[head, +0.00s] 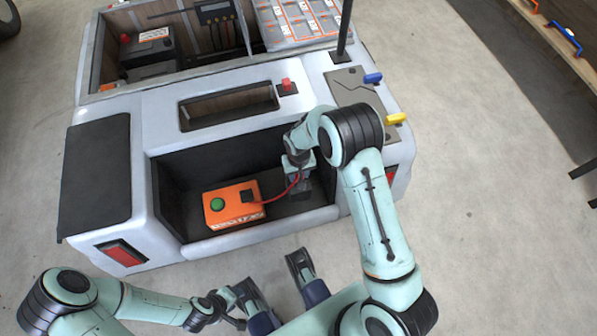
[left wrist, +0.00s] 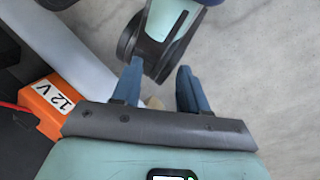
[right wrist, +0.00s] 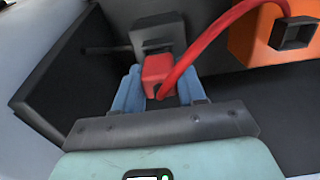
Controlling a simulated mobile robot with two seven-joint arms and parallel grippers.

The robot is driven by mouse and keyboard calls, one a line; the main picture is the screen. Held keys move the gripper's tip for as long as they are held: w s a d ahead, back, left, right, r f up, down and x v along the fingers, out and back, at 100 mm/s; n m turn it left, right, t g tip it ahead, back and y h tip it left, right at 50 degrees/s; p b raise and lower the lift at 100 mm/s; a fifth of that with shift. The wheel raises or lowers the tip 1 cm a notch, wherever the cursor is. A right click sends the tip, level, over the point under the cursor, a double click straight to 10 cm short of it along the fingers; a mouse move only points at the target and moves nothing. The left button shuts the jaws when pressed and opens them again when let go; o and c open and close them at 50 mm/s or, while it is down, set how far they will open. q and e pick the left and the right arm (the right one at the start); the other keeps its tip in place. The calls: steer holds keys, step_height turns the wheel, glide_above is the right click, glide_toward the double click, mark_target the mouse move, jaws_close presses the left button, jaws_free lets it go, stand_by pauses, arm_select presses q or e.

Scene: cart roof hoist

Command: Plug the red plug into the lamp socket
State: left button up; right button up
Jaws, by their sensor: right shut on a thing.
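The red plug (right wrist: 158,76) sits between the blue fingers of my right gripper (right wrist: 160,92), which is shut on it. A red cable (right wrist: 205,50) runs from it to an orange box, also visible in the head view (head: 232,207). In the head view my right arm hides the plug. My left gripper (left wrist: 160,92) is open and empty, outside the cart.
The orange box has a green button (head: 217,204) and stands on the bay floor. Blue (head: 373,78) and yellow (head: 396,119) handles stick out at the cart's right.

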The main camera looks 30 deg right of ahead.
arm_select(q)
steer(key=shift+f, duration=0.4)
arm_select(e)
steer(key=shift+f, duration=0.35)
arm_select(q)
steer(key=shift+a+f+b, duration=0.1)
steer(key=shift+f+b, duration=0.35)
steer(key=shift+b, duration=0.15)
arm_select(e)
steer(key=shift+f, duration=0.7)
steer(key=o, duration=1.1)
steer(key=shift+o, duration=0.2)
steer(key=shift+f, duration=0.1)
steer(key=shift+r, duration=0.3)
arm_select(q)
steer(key=shift+g, duration=0.3)
steer(key=r+p, duration=0.1)
steer(key=s+r+p, duration=0.1)
steer(key=s+d+r+p, duration=0.1)
steer(key=shift+r, duration=0.4)
arm_select(e)
step_height(320, 180, up, 13)
steer(key=shift+r, duration=0.15)
arm_select(q)
steer(key=shift+w, duration=0.1)
